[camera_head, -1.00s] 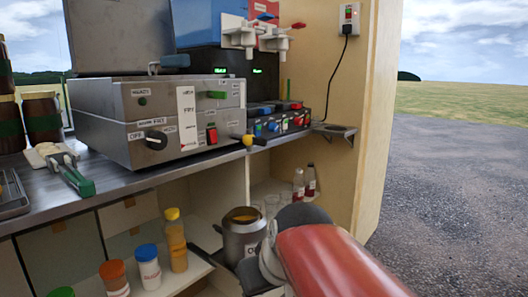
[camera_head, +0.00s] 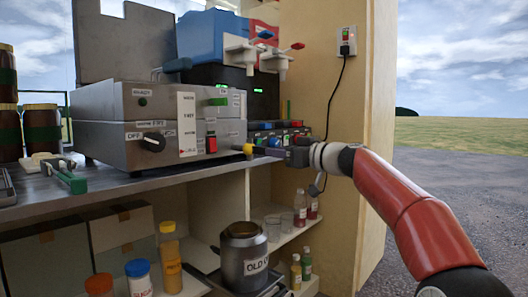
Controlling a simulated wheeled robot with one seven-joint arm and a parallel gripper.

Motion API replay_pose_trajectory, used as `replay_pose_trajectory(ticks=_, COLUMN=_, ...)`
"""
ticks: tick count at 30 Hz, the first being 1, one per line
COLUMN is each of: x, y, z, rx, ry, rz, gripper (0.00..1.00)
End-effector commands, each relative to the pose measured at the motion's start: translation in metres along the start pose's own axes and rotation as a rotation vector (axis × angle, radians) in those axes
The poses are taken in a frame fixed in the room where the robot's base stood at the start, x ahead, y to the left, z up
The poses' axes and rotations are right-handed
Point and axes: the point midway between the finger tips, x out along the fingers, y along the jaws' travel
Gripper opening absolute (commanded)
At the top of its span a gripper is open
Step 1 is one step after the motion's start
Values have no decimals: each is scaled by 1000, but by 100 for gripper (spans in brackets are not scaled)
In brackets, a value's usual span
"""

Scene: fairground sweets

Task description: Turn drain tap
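The steel fryer (camera_head: 165,125) stands on the counter, with a dial marked OFF on its front. A yellow-tipped drain tap (camera_head: 248,149) sticks out at the fryer's lower right corner. My gripper (camera_head: 262,151) reaches in from the right at the tap's height, its tip at or very close to the yellow end. I cannot tell whether it touches the tap or how far the fingers are apart. A metal pot marked OLD (camera_head: 240,262) stands on the lower shelf, below the tap.
A row of small coloured controls (camera_head: 280,135) sits behind my gripper. White dispenser taps (camera_head: 250,55) hang above. Sauce bottles (camera_head: 170,255) stand on the lower left shelf; glasses and small bottles (camera_head: 300,208) stand right. A wooden side wall (camera_head: 345,220) bounds the right.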

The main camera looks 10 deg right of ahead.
Motion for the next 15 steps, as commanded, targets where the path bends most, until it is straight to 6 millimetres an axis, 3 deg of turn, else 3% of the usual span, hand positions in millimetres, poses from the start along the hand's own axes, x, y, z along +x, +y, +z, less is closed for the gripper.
replay_pose_trajectory(ticks=7, x=40, y=-1, z=-2, rx=1, ry=-1, rz=-3, gripper=33)
replay_pose_trajectory(ticks=15, x=54, y=0, z=0, rx=1, ry=-3, rz=1, gripper=33)
